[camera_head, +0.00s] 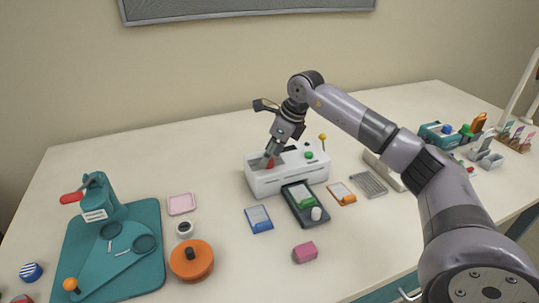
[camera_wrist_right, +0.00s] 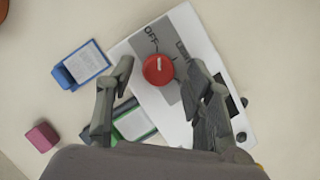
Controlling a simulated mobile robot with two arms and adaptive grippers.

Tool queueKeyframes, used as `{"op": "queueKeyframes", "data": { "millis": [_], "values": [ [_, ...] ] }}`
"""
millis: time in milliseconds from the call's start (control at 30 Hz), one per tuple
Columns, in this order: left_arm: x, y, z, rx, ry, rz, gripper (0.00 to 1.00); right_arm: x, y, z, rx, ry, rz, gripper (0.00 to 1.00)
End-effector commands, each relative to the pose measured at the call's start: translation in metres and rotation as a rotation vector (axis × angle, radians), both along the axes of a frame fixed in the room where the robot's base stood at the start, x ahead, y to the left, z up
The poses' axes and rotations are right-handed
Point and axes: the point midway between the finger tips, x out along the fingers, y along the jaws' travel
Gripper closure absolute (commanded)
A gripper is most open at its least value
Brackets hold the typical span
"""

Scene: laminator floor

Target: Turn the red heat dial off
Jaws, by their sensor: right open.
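The white laminator (camera_head: 290,179) stands in the middle of the table. Its red heat dial (camera_head: 270,163) sits on the grey panel at the left of its top. In the right wrist view the red dial (camera_wrist_right: 158,69) has a white pointer mark, and the word OFF is printed at its upper left. My right gripper (camera_head: 268,152) is directly over the dial, pointing down. In the wrist view its open fingers (camera_wrist_right: 160,78) stand on either side of the dial, apart from it. My left gripper is out of view.
A dark tray (camera_head: 318,221) with a green-edged card sits at the laminator's front. A blue card (camera_head: 258,219), orange card (camera_head: 342,193) and pink block (camera_head: 305,252) lie nearby. A teal board (camera_head: 150,285) and orange round object (camera_head: 192,262) are at left. A yellow-knobbed lever (camera_head: 323,138) rises behind.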

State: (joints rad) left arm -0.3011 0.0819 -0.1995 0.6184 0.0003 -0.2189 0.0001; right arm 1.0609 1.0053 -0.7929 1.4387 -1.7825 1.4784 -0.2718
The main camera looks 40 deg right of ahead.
Motion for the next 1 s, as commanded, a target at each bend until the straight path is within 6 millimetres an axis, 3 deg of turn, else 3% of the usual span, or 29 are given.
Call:
{"op": "queueKeyframes", "data": {
  "millis": [300,500,700,1000],
  "values": [
    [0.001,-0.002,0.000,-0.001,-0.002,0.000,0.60,-0.020,-0.014,0.062,0.000,-0.006,-0.002,0.53],
    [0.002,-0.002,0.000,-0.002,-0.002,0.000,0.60,-0.031,-0.020,0.092,-0.001,-0.004,-0.001,0.53],
    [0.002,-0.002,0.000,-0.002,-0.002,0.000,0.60,-0.035,-0.023,0.102,0.000,-0.001,0.000,0.53],
    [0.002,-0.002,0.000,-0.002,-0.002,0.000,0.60,-0.036,-0.023,0.103,0.000,-0.001,0.000,0.53]
  ]
}}
